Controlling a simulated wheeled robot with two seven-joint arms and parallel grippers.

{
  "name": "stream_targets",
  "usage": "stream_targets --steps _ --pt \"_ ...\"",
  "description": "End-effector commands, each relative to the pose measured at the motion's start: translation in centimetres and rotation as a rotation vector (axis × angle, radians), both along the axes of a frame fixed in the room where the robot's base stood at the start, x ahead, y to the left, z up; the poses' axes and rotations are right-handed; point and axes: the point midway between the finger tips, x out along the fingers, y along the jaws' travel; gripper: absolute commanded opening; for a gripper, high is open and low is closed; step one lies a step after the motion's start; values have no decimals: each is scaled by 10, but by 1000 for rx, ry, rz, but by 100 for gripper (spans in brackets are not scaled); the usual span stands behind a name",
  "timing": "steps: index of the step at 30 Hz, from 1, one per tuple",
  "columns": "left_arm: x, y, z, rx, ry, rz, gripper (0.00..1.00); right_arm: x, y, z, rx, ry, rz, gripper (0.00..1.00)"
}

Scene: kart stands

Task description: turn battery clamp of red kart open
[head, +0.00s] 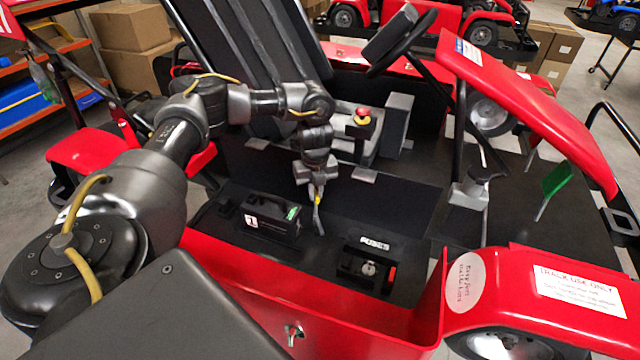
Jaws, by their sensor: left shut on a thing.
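The red kart (330,300) fills the view, with its dark side bay open towards me. In the bay sits a black battery (268,226) with a handle, a white label marked 1 and a green patch. The battery clamp (318,220) is a thin grey lever with some yellow near its top, standing roughly upright just right of the battery. My left gripper (317,192) points down and is shut on the clamp's upper end. The fingers hide part of the lever. My right gripper is not in view.
A fuse box (370,268) marked FUSES lies right of the clamp. A red side panel rises in front of the bay. The steering wheel (402,42), seat and a red emergency button (362,115) are behind. A green flag-like plate (557,178) stands at right.

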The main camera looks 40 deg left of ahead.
Motion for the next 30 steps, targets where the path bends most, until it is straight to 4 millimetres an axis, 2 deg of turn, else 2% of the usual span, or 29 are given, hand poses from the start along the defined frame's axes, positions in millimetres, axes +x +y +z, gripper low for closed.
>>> stream_targets --steps 4,5,10,20,23,30 --pt "2 1 1 3 -4 1 0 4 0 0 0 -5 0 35" --pt "2 1 1 4 -4 1 12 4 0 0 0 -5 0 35" --pt "2 0 1 3 -2 -2 33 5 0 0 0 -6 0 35" --pt "2 0 4 2 -1 -4 33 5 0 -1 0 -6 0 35" --pt "3 0 15 2 -5 -4 33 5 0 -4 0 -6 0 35" --pt "3 0 62 3 -6 -5 33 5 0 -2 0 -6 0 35"
